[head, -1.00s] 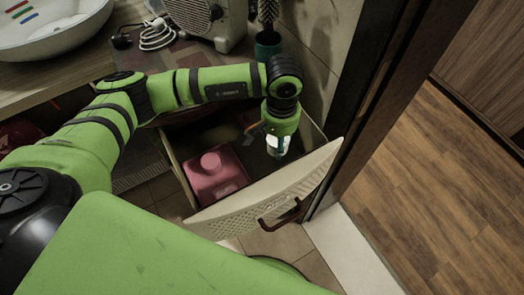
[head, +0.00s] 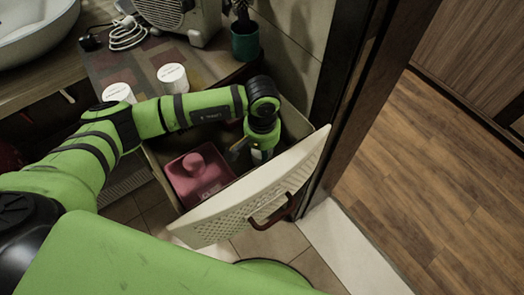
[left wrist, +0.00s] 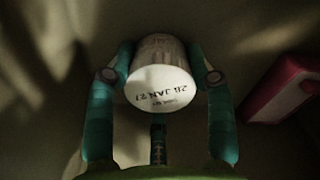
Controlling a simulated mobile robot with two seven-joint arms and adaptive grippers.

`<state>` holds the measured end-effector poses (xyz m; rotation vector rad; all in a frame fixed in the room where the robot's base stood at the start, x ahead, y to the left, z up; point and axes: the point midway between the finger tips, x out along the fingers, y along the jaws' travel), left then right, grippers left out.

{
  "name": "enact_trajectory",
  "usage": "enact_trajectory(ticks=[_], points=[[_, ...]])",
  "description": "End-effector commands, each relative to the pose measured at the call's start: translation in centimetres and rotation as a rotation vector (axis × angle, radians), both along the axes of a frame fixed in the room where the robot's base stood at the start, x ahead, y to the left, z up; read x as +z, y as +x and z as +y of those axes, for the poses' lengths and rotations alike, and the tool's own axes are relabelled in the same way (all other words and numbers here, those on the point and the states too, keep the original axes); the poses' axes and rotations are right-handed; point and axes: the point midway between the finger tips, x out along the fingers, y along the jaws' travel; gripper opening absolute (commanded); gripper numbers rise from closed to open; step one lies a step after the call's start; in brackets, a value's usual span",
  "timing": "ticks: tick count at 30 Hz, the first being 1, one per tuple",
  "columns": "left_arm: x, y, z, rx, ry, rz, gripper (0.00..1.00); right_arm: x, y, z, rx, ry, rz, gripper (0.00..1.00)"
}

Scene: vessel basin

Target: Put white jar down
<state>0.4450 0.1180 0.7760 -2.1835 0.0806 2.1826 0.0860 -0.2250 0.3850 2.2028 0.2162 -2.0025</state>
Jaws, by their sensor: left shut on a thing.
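A white jar (left wrist: 162,88) is between the two teal fingers of my left gripper (left wrist: 165,75) in the left wrist view; a printed date shows on its round white end. In the head view my left gripper (head: 262,152) reaches down into an open drawer, in its right part. Only a small pale bit of the jar shows there, and the arm hides the rest. I cannot tell whether the jar touches the drawer floor. My right gripper is in neither view.
The drawer's pale front (head: 250,200) with a brown handle is nearest. Two other white jars (head: 172,77) (head: 118,93) stand on the counter. A dark door frame (head: 350,90) is at the right.

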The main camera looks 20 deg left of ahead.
Motion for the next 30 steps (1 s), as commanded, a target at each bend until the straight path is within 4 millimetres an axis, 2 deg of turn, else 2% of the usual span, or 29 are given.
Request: enact_trajectory(ticks=[1, 2, 3, 12, 16, 17, 30], points=[[-0.1, 0.0, 0.0, 0.000, 0.000, 0.000, 0.62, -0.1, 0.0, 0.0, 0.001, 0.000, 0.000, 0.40], [0.0, 0.0, 0.0, 0.000, 0.000, 0.000, 0.74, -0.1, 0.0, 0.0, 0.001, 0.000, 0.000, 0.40], [0.0, 0.0, 0.0, 0.000, 0.000, 0.000, 0.77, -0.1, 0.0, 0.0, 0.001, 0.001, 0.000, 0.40], [0.0, 0.0, 0.0, 0.000, 0.000, 0.000, 0.77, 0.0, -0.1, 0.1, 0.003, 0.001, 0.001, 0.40], [0.6, 0.0, 0.0, 0.000, 0.000, 0.001, 0.77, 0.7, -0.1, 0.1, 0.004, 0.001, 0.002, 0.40], [0.8, 0.1, 0.0, 0.000, 0.000, -0.002, 0.77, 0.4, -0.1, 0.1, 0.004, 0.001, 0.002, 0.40], [9.6, 0.1, 0.0, -0.001, 0.000, -0.006, 0.77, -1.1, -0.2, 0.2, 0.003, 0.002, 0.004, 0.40]])
